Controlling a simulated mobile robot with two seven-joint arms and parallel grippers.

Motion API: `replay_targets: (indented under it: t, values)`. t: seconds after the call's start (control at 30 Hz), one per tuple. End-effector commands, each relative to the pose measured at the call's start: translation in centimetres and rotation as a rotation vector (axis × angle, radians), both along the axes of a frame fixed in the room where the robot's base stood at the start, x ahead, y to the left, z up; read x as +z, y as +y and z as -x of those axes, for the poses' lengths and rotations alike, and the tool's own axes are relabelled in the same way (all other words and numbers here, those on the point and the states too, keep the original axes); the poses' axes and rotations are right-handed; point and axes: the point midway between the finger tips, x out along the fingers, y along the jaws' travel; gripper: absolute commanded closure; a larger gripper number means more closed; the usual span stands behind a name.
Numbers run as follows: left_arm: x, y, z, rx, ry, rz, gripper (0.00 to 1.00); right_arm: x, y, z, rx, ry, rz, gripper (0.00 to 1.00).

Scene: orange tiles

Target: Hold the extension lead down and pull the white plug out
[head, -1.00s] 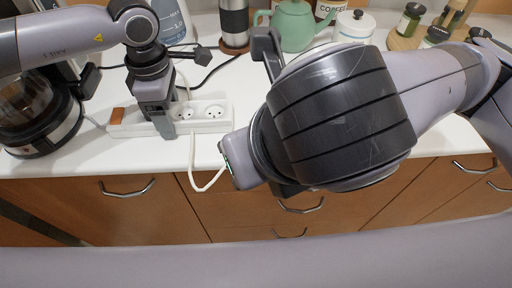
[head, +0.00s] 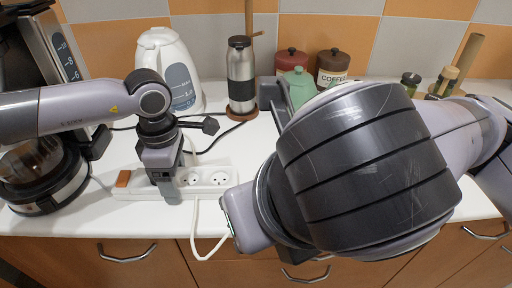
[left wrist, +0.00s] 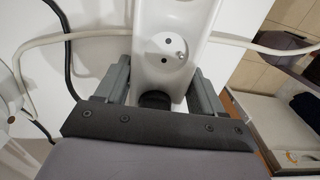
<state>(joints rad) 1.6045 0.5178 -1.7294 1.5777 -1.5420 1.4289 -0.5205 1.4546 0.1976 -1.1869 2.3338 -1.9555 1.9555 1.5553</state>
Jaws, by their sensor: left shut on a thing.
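The white extension lead (head: 215,190) lies on the counter near its front edge, with an orange switch (head: 123,178) at its left end. My left gripper (head: 167,194) points down over its middle, shut across its body; the left wrist view shows a finger on each side of the lead (left wrist: 183,17). Two empty-looking sockets show right of it. A dark round thing (left wrist: 155,99) sits between the fingers. A white cord (head: 196,220) hangs over the counter edge and passes the lead. I cannot make out the white plug. My right arm's wrist fills the right foreground; its fingertips are not clear.
A black plug (head: 210,125) on a black cord lies behind the lead. A coffee maker (head: 40,180) stands left; a kettle (head: 165,65), a steel flask (head: 241,75) and jars (head: 333,66) stand behind. Drawers are below the counter edge.

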Motion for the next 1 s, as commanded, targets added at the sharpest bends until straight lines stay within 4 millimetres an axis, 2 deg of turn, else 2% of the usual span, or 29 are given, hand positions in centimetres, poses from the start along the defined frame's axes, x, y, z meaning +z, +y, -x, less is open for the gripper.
replay_targets:
  t: [0.3, 0.33, 0.4, 0.77, 0.87, 1.0]
  values:
    - [0.1, 0.0, 0.0, 0.000, -0.002, 0.001, 0.75, 0.0, 0.0, 0.0, 0.000, 0.000, -0.001, 0.98]
    - [0.1, 0.0, 0.0, 0.000, -0.002, 0.001, 0.25, 0.0, 0.0, 0.0, 0.000, 0.000, -0.001, 0.98]
    - [0.1, 0.0, 0.0, 0.000, -0.002, 0.001, 0.02, 0.0, 0.0, 0.0, 0.000, 0.000, -0.001, 0.98]
    - [0.4, 0.0, 0.0, 0.000, -0.002, 0.001, 0.02, 0.0, 0.0, 0.0, 0.000, 0.000, -0.001, 0.98]
    - [1.5, 0.0, -0.1, 0.000, -0.003, 0.001, 0.02, 0.0, 0.0, 0.0, 0.000, 0.000, -0.001, 0.98]
    - [4.3, 0.0, -0.1, 0.000, -0.005, 0.003, 0.02, 0.0, 0.0, 0.0, 0.000, 0.000, -0.001, 0.98]
